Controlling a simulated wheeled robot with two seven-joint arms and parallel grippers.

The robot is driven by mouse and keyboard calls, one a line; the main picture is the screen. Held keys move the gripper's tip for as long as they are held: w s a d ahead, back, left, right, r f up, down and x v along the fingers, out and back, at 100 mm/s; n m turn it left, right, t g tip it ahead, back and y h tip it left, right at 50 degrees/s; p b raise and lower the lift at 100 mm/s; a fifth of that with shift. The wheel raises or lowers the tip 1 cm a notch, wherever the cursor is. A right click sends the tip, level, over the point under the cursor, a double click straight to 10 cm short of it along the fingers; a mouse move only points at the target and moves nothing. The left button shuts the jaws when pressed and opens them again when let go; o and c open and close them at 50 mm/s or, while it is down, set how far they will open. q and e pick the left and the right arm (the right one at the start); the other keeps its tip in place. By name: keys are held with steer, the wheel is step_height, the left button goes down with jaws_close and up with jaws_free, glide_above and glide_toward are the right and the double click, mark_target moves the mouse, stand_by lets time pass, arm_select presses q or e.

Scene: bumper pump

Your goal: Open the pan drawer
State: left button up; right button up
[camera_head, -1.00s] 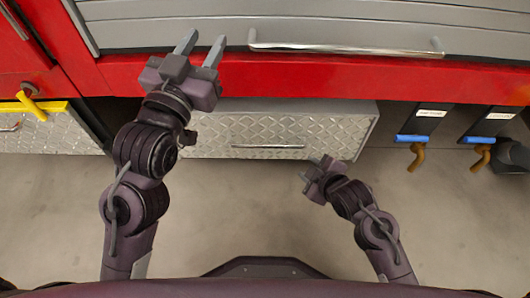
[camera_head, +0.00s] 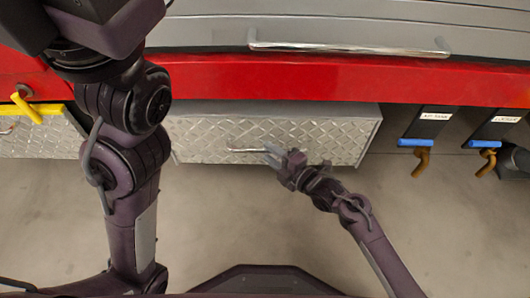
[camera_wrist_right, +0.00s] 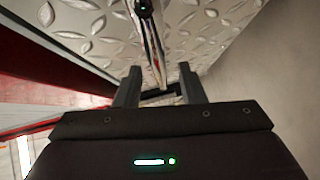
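The pan drawer (camera_head: 340,135) is the low box with a silver diamond-plate front, under the red body of the vehicle. Its thin bar handle (camera_head: 242,150) is partly hidden by my right gripper (camera_head: 270,153), which is at the handle's right part. In the right wrist view the handle (camera_wrist_right: 153,45) runs down between the two fingers of my right gripper (camera_wrist_right: 159,82). These fingers stand apart, with gaps beside the bar. My left arm rises at the left of the head view, and its fingers are outside the picture.
A grey shutter with a long chrome bar (camera_head: 345,48) lies above the red sill (camera_head: 330,78). A yellow lever (camera_head: 27,107) is at the left. The floor (camera_head: 230,220) before the drawer is clear.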

steer(key=shift+b+x, duration=0.5)
steer(key=shift+x, duration=0.95)
jaws_close()
